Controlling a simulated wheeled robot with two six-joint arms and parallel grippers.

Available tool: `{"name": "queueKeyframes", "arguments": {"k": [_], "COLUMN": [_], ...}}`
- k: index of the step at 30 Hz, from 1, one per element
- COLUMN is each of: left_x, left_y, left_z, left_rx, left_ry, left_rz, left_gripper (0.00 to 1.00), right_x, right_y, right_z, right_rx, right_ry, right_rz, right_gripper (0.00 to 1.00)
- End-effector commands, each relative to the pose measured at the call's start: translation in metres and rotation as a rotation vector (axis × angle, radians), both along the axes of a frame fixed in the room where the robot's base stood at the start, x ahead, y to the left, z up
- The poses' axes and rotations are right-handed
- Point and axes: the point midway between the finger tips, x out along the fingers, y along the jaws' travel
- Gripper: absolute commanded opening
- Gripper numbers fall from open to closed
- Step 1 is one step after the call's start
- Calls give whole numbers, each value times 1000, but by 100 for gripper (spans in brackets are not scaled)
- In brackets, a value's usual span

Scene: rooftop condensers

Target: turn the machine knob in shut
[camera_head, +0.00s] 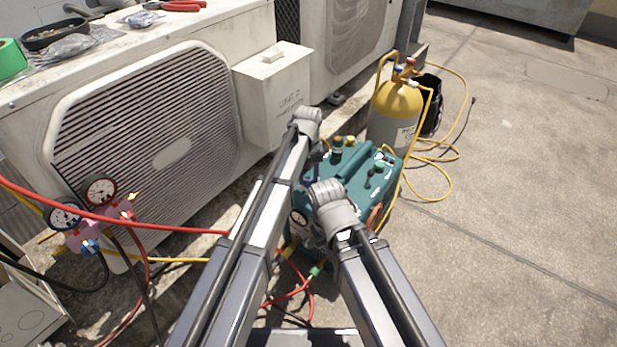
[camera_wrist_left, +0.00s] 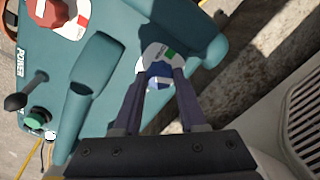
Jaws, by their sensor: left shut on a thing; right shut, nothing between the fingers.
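The teal machine (camera_head: 345,172) stands on the ground in the middle of the head view and fills much of the left wrist view (camera_wrist_left: 110,50). In the left wrist view, a small blue knob (camera_wrist_left: 157,83) sits on a white round plate with a green mark at the machine's edge. My left gripper (camera_wrist_left: 160,76) has its fingers on either side of that knob and is shut on it. In the head view its hand (camera_head: 307,120) is over the machine's far left side, fingertips hidden. My right gripper (camera_head: 330,203) is shut and empty above the machine's near side, fingertips mostly hidden.
A red knob (camera_wrist_left: 66,14) and a black switch lever (camera_wrist_left: 15,102) are on the machine. A yellow cylinder (camera_head: 396,103) with looping hoses stands behind it. Condenser units (camera_head: 150,140) and a gauge manifold (camera_head: 88,228) are at left. Open pavement (camera_head: 520,200) lies right.

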Motion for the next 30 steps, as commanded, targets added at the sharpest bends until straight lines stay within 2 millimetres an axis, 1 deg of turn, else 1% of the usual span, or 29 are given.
{"name": "queueKeyframes", "arguments": {"k": [6,15,21,30], "left_x": [0,0,0,0], "left_y": [0,0,0,0], "left_z": [0,0,0,0], "left_rx": [0,0,0,0], "left_ry": [0,0,0,0], "left_rz": [-172,-334,-387,-407], "left_gripper": [0,0,0,0], "right_x": [0,0,0,0], "right_y": [0,0,0,0], "right_z": [0,0,0,0], "right_rx": [0,0,0,0], "right_ry": [0,0,0,0], "right_rz": [0,0,0,0], "right_gripper": [0,0,0,0]}}
